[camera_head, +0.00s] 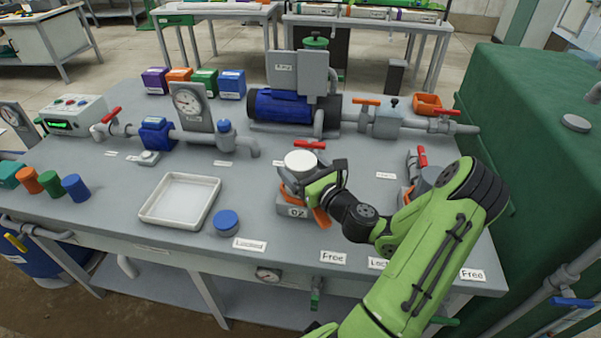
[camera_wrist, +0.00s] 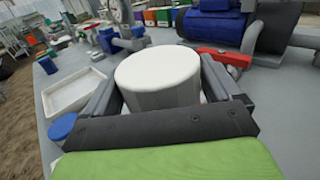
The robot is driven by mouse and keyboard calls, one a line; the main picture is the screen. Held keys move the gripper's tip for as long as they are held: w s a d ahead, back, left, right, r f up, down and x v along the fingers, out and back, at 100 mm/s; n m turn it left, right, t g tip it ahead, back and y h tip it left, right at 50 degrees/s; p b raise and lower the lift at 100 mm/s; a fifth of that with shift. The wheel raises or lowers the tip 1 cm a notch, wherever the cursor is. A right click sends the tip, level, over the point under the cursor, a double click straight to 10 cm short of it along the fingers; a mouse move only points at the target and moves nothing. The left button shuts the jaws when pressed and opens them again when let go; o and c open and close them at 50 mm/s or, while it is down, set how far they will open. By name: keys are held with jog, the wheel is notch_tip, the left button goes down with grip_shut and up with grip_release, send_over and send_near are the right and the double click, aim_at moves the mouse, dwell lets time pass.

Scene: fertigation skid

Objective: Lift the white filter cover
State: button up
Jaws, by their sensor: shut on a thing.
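The white filter cover (camera_head: 301,162) is a short white cylinder above the grey filter base marked 02 (camera_head: 292,211). It also fills the middle of the wrist view (camera_wrist: 158,80), upright, with its flat top clear. My gripper (camera_head: 312,176) is shut on it, with one dark finger on each side of the cover in the wrist view. The fingers and wrist hide part of the filter body. I cannot tell whether the cover still touches its base. An orange handle (camera_head: 321,217) hangs at the front of the base.
A white tray (camera_head: 150,215) and a blue cap (camera_head: 227,221) lie to the left on the grey bench. A red-handled valve (camera_head: 310,145) and the blue pump (camera_head: 282,106) stand behind. Another filter with a red handle (camera_head: 422,157) stands right. A green tank (camera_head: 530,130) bounds the right side.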

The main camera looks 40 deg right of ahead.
jog(key=shift+f, duration=0.15)
jog(key=shift+c, duration=0.9)
notch_tip(320, 180, up, 11)
jog(key=p, duration=0.7)
